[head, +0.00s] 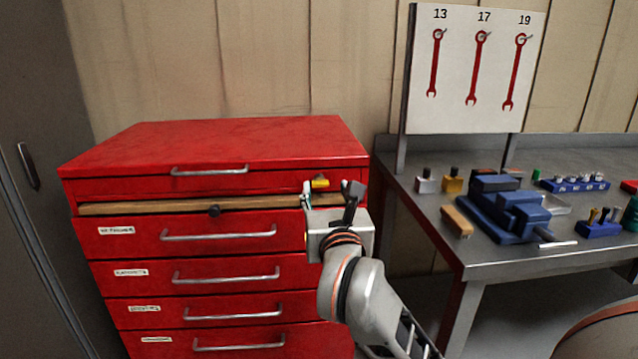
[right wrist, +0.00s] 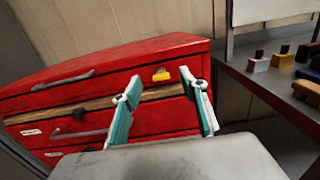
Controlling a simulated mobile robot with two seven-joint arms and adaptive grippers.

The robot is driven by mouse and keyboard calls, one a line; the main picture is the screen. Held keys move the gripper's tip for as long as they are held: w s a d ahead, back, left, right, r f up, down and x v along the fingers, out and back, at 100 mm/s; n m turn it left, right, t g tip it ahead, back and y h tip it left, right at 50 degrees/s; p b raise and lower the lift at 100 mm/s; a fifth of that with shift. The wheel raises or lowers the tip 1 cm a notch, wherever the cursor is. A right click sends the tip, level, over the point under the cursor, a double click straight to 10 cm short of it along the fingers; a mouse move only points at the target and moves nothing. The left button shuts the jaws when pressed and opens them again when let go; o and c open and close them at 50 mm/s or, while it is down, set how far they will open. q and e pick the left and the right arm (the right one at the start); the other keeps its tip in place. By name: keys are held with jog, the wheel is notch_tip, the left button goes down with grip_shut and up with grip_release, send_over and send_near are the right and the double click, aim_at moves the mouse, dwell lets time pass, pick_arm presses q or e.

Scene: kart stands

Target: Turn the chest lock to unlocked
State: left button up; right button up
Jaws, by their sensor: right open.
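The red tool chest (head: 215,150) stands at left with several drawers. Its lock (head: 320,184) is a small yellow piece at the upper right of the front, just above the wooden strip; it also shows in the right wrist view (right wrist: 161,75). My right gripper (head: 331,188) is open in front of the lock. In the right wrist view its two fingers (right wrist: 160,80) stand apart, with the lock seen between them beyond the tips. I cannot tell the remaining gap to the lock. Nothing is between the fingers. My left gripper is not in view.
A wooden strip (head: 150,208) with a dark knob (head: 214,211) runs below the top drawer. To the right is a metal workbench (head: 500,262) with a blue vise (head: 505,210) and a wrench board (head: 476,80). A grey cabinet (head: 25,240) stands at left.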

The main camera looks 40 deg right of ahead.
aim_at(321, 184)
jog(key=w+d, duration=0.1)
jog(key=w, duration=0.1)
jog(key=w+d+f+b, duration=0.1)
jog(key=w+d+f, duration=0.1)
jog(key=w, duration=0.1)
jog(key=shift+w+f+b, duration=0.2)
jog(key=shift+w+b, duration=0.1)
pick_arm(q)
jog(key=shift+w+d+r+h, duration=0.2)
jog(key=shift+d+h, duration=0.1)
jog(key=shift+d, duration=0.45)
pick_arm(e)
jog(key=shift+w+d+r, duration=0.15)
jog(key=shift+w+d, duration=0.3)
jog(key=shift+w, duration=0.15)
jog(key=c, duration=1.1)
